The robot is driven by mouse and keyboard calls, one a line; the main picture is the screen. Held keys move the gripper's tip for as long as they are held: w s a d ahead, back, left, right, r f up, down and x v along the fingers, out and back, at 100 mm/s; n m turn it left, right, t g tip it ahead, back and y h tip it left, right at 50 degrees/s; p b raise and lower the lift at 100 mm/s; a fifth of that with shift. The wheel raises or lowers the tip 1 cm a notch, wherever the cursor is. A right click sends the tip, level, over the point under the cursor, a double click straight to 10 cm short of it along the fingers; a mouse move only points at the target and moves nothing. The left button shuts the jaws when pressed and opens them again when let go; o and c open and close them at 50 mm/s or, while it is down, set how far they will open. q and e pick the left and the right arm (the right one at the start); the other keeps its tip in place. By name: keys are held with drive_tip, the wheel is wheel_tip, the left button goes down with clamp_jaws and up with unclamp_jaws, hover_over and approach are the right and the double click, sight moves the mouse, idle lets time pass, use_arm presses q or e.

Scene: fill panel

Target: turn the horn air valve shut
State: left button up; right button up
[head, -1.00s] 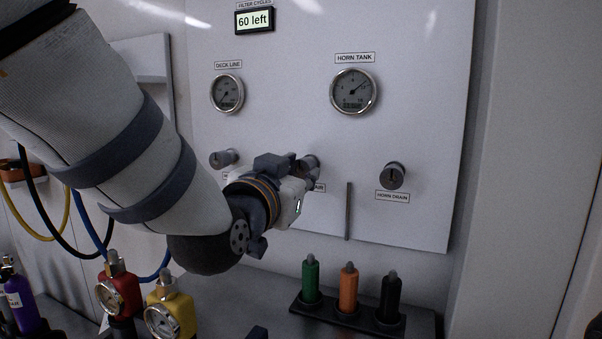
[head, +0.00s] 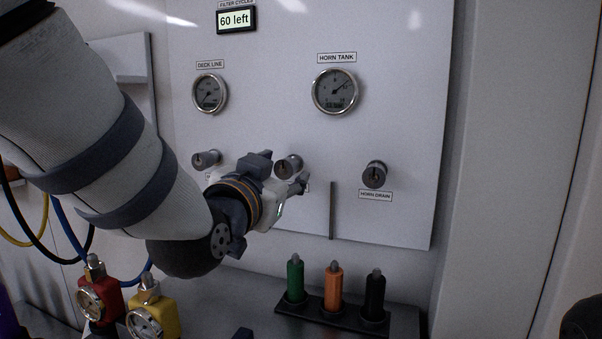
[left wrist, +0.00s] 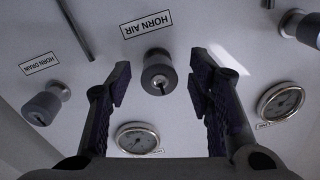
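The horn air valve is a grey round knob (head: 288,166) on the white panel. In the left wrist view the knob (left wrist: 158,74) shows below its HORN AIR label (left wrist: 146,24), with a dark mark on its face. My left gripper (head: 281,171) is open at the valve. Its two fingers (left wrist: 160,80) stand on either side of the knob in the wrist view, with gaps between. I cannot tell how far the fingertips reach along it. In the head view the gripper hides most of the label. My right gripper is not in view.
The horn drain knob (head: 374,174) is to the right, past a thin vertical bar (head: 332,210). Another knob (head: 206,159) is to the left. Above are the deck line gauge (head: 210,93) and horn tank gauge (head: 335,92). A rack (head: 340,316) of coloured bottles stands below.

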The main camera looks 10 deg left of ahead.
use_arm(q)
drive_tip(key=shift+s, duration=0.1)
drive_tip(key=shift+s+f, duration=0.15)
drive_tip(key=shift+s, duration=0.15)
drive_tip(key=s+a, duration=0.1)
drive_tip(key=s, duration=0.5)
drive_tip(key=shift+s, duration=0.3)
